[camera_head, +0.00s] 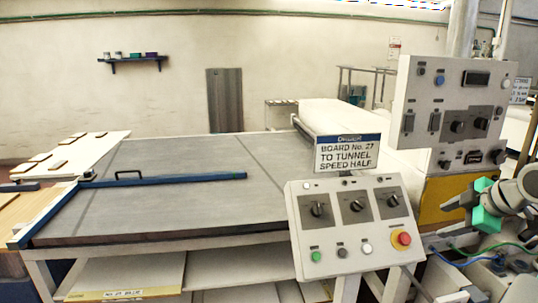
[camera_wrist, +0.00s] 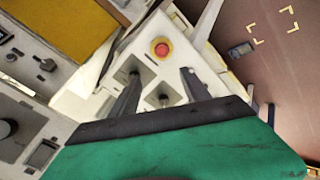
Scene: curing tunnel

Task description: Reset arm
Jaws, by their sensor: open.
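My gripper (camera_head: 452,212) is at the right edge in the head view, with green on its body. It is to the right of the grey control box (camera_head: 327,263) and apart from it. In the wrist view my gripper (camera_wrist: 160,73) has its two dark fingers spread, with nothing between them. Beyond the fingers the wrist view shows the control box with a red button (camera_wrist: 161,47) and dark knobs. The head view shows the same red button (camera_head: 403,239) at the box's lower right corner. Part of my arm is cut off by the right edge.
A large grey table (camera_head: 180,205) with a blue straightedge (camera_head: 165,181) fills the left and middle. A sign (camera_head: 347,153) stands above the control box. A taller control panel (camera_head: 425,100) and a yellow panel (camera_head: 447,200) stand behind my gripper. Cables (camera_head: 455,262) hang below it.

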